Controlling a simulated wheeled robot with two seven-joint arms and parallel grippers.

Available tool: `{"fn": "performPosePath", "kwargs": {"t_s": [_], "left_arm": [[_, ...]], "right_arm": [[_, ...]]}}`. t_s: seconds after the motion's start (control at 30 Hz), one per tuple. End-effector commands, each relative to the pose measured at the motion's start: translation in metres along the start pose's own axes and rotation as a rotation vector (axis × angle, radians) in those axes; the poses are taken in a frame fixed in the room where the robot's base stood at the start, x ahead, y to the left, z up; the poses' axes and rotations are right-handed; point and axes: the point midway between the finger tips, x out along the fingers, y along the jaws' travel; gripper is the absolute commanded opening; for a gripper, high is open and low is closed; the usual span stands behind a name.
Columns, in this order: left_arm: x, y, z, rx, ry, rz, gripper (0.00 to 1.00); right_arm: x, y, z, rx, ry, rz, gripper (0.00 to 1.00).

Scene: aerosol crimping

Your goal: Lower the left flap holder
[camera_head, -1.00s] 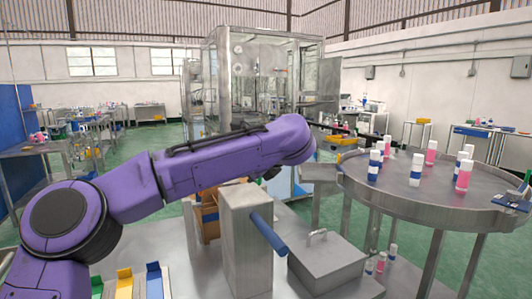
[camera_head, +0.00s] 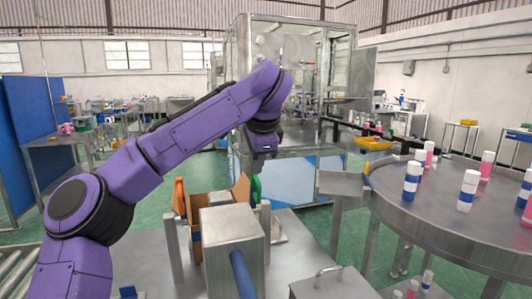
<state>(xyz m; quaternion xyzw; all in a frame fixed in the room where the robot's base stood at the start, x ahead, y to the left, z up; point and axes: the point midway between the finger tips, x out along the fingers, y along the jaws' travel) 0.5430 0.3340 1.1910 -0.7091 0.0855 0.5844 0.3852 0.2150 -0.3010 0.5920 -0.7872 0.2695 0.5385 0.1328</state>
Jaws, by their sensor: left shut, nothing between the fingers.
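An open cardboard box (camera_head: 241,190) stands behind a grey metal block, which hides part of it. An orange flap holder (camera_head: 179,196) stands upright at the box's left side. A green flap holder (camera_head: 256,188) stands at its right side. My left arm reaches over from the left, and my left gripper (camera_head: 259,154) hangs above and behind the green holder, apart from both holders as seen here. It is small and dark in the picture, shut and empty. My right gripper is out of view.
The grey metal block (camera_head: 232,253) with a blue bar stands in front of the box. A round steel table (camera_head: 430,215) with several white, blue and pink bottles is at right. A lidded metal box (camera_head: 335,285) is at the front. A glass-walled machine (camera_head: 240,80) stands behind.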

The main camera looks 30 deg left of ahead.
Motion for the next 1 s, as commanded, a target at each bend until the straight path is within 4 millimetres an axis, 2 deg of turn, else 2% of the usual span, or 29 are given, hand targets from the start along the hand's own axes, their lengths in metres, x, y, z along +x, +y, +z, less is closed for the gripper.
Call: {"fn": "performPosePath", "kwargs": {"t_s": [0.03,0.17,0.3,0.43,0.83,1.0], "left_arm": [[0.016,-0.001,-0.004,0.004,-0.007,0.008,0.00],[0.048,-0.003,-0.009,0.008,-0.012,0.010,0.00],[0.052,-0.028,-0.012,0.006,-0.013,0.010,0.00],[0.059,-0.040,-0.012,0.008,-0.014,0.010,0.00],[0.061,-0.042,-0.014,0.012,-0.012,0.008,0.00],[0.057,-0.045,-0.021,0.022,-0.011,0.028,0.00]], "right_arm": [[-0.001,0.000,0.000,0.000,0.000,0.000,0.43],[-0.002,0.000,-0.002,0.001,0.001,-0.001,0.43],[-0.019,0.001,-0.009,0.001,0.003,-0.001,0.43],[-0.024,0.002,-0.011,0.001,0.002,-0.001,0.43],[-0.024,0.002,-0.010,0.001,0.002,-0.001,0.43],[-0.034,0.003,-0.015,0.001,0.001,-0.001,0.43]]}}
